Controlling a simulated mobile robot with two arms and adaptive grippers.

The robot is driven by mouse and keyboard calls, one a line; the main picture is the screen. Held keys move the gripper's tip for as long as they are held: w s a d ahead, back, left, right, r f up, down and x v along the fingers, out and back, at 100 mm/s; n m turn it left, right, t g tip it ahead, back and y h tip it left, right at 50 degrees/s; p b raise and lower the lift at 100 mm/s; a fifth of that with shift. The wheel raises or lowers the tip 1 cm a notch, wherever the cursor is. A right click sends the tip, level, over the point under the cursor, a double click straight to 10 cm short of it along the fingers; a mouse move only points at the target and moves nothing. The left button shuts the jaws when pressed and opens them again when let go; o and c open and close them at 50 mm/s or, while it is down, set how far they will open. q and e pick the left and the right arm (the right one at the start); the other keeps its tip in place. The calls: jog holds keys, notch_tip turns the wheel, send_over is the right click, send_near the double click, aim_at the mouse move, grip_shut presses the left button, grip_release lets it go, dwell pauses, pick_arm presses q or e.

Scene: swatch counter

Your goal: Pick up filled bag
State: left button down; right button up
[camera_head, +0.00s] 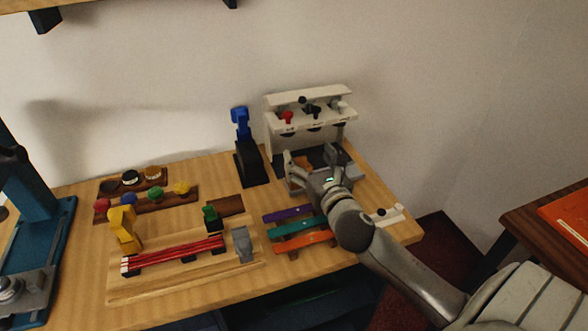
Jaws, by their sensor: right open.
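My right gripper (311,160) reaches in from the lower right, its fingers apart, at the front of a white dispenser stand (310,97). A small orange-brown patch (302,163) shows between the fingers, under the stand's shelf. It may be the filled bag, but the gripper hides most of it and I cannot tell. I also cannot tell whether the fingers touch it. No other bag is clearly visible. My left gripper does not show.
A blue and black upright tool (246,150) stands left of the stand. Purple, teal and orange strips (300,232) lie in front of the gripper. A wooden jig (180,280) with red rods and racks of coloured knobs fill the left. A white piece (385,216) lies near the right edge.

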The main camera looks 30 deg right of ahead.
jog(key=b, duration=0.2)
send_near(299, 164)
jog(key=shift+w+a+r, duration=0.1)
jog(key=shift+a+r, duration=0.15)
jog(key=shift+r, duration=0.3)
jog(key=shift+w+a+r, duration=0.1)
jog(key=shift+a+r, duration=0.15)
jog(key=shift+r, duration=0.25)
jog(key=shift+w+f+p, duration=0.1)
jog(key=shift+w+p, duration=0.2)
jog(key=shift+w+d, duration=0.1)
jog(key=shift+w, duration=0.25)
jog(key=shift+x, duration=0.85)
jog(key=x, duration=0.3)
jog(key=shift+w+d+p, duration=0.15)
jog(key=shift+w+p, duration=0.15)
jog(key=shift+p, duration=0.05)
jog(key=shift+w+d, duration=0.1)
jog(key=shift+w, duration=0.4)
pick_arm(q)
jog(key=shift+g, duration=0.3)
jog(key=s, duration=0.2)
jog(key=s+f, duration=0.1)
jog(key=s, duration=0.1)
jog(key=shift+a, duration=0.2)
pick_arm(e)
jog(key=shift+c, duration=0.3)
